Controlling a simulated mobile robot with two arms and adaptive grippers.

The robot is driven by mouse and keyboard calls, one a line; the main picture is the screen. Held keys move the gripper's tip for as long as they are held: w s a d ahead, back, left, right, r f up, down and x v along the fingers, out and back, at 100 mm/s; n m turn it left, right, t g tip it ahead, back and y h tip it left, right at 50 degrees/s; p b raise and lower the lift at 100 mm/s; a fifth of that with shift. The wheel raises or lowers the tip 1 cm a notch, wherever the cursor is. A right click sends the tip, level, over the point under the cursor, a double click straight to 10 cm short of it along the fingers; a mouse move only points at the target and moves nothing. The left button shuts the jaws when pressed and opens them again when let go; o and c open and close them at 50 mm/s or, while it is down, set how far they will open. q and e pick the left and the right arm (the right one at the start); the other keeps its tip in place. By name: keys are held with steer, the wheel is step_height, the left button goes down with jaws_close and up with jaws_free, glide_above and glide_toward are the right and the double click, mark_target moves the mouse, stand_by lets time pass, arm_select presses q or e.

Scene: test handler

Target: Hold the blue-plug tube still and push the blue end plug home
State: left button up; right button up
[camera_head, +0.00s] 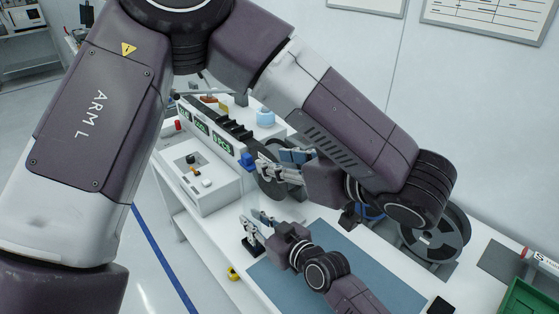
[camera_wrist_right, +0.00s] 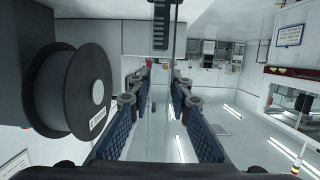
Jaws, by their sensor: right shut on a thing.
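My right gripper (camera_head: 254,220) is low in the head view, over the bench near its left edge. In the right wrist view its blue-padded fingers (camera_wrist_right: 160,72) stand a little apart, shut on a narrow thing. My left gripper (camera_head: 272,160) is above and beyond the right one, in front of a dark round reel. Its grip is too small to judge. A small blue piece (camera_head: 248,160) shows near its tips; I cannot tell whether it is the plug.
A white machine with green displays (camera_head: 222,142) stands behind the left gripper. A large reel (camera_head: 434,235) stands at the right; a dark reel (camera_wrist_right: 75,92) fills the wrist view's left. A blue mat (camera_head: 300,272) covers the bench front. A green bin (camera_head: 530,298) is at lower right.

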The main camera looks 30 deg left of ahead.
steer(key=o, duration=1)
steer(key=v, duration=1.2)
